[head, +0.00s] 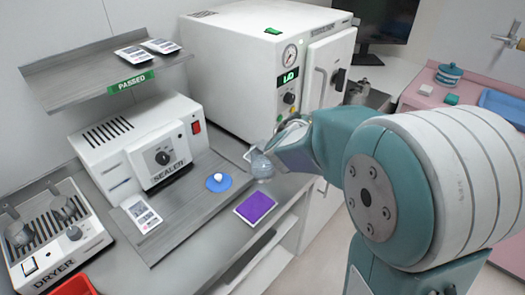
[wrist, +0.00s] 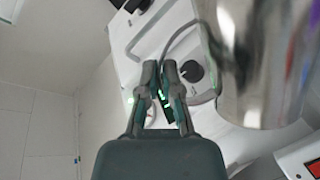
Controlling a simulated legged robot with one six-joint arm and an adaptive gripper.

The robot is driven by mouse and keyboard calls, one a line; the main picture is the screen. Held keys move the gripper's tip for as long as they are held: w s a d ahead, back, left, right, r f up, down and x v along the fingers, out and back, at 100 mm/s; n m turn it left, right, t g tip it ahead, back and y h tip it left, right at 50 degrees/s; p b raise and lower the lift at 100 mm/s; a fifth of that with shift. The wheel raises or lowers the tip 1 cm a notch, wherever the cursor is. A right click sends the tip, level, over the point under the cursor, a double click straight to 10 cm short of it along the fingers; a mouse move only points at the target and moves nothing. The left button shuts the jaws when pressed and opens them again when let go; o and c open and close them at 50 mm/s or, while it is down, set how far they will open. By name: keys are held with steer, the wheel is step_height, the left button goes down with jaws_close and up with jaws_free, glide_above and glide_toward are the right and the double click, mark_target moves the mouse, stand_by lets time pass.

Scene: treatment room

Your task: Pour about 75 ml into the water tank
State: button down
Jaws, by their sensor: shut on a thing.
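A large shiny blurred surface (wrist: 272,60) fills the right of the wrist view. The vessel is in front of the white steriliser (head: 235,55), which has a gauge, a knob and a green cap (head: 273,31) on top. No part is clearly marked as the water tank.
A sealer (head: 150,150), a dryer (head: 55,240) and a shelf (head: 75,75) stand at the left. A blue disc (head: 219,183) with a white knob and a purple pad (head: 256,207) lie on the counter. A pink counter (head: 425,95) is at the right.

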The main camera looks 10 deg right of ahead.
steer(key=shift+w+a+r+n+h, duration=0.25)
steer(key=shift+a+r+n+h, duration=0.15)
steer(key=shift+a+r+n, duration=0.35)
steer(key=shift+a+p, duration=0.1)
steer(key=shift+p, duration=0.2)
steer(key=shift+a, duration=0.1)
steer(key=shift+w+a+r+n+h+p, duration=0.15)
steer(key=shift+w+a+r+n+p, duration=0.15)
steer(key=shift+a+n, duration=0.25)
steer(key=shift+w+a+r+n+h+p, duration=0.15)
steer(key=shift+a+r+n+p, duration=0.2)
steer(key=shift+a, duration=0.3)
stand_by(1.3)
steer(key=shift+d, duration=0.15)
steer(key=shift+s+d+f, duration=0.15)
steer(key=shift+d, duration=0.2)
steer(key=d+f+m, duration=0.1)
steer(key=d, duration=0.1)
steer(key=s+d+f+m+y, duration=0.1)
steer(key=shift+s+d+f+m, duration=0.1)
steer(key=shift+s+d+m, duration=0.1)
steer(key=shift+d+m, duration=0.15)
steer(key=shift+s+d+f+m+y+b, duration=0.1)
steer(key=shift+d+f+m+y+b, duration=0.15)
steer(key=shift+f+m, duration=0.25)
steer(key=shift+s+d+f+m+y+b, duration=0.1)
steer(key=shift+d+f+m+y, duration=0.05)
steer(key=shift+d+f+m, duration=0.3)
steer(key=shift+f, duration=0.1)
stand_by(0.7)
